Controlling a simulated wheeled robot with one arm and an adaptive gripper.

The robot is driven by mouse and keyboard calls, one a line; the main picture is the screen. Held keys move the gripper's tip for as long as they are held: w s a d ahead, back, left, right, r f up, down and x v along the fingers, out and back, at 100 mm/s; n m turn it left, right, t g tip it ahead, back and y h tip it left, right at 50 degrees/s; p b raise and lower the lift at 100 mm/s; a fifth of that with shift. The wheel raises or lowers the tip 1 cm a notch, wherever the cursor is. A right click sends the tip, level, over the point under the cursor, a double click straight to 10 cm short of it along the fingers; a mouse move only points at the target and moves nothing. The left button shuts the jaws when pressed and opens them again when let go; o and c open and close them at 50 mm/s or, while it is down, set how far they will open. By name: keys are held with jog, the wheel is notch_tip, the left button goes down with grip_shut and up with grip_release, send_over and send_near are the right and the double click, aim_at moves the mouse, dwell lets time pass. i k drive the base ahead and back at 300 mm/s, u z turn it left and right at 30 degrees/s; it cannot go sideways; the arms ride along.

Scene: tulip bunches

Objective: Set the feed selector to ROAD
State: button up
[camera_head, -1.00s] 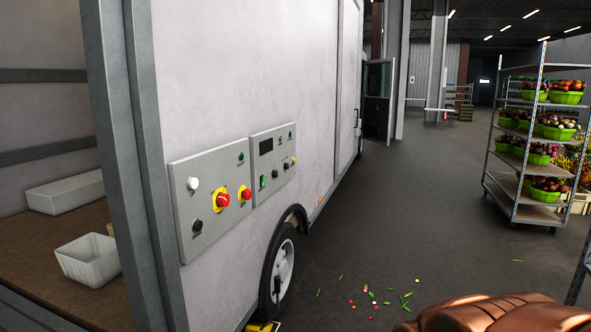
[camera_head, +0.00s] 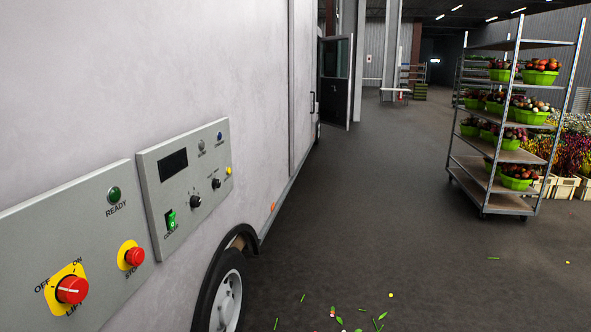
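Two grey control panels are on the side of the white truck (camera_head: 235,60). The farther panel (camera_head: 160,205) has a dark display (camera_head: 173,164), a green rocker switch (camera_head: 171,220) and two black rotary knobs, one lower left (camera_head: 195,202) and one upper right (camera_head: 216,184). Their labels are too small to read, so I cannot tell which is the feed selector or where it points. The nearer panel (camera_head: 60,215) has a green READY lamp (camera_head: 114,194), a red LIFT knob (camera_head: 72,290) marked ON and OFF, and a red STOP button (camera_head: 134,257). My gripper is not in view.
A truck wheel (camera_head: 226,300) is below the farther panel. A wheeled rack (camera_head: 497,195) with green baskets of flowers stands at the right. The floor between is mostly open, with a few scattered leaves (camera_head: 340,321) and petals at the front.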

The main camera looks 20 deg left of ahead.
aim_at(217, 182)
jog(key=u, duration=0.1)
jog(key=i, duration=1.35)
jog(key=u, duration=1.4)
jog(key=i, duration=0.75)
jog(key=u, duration=0.65)
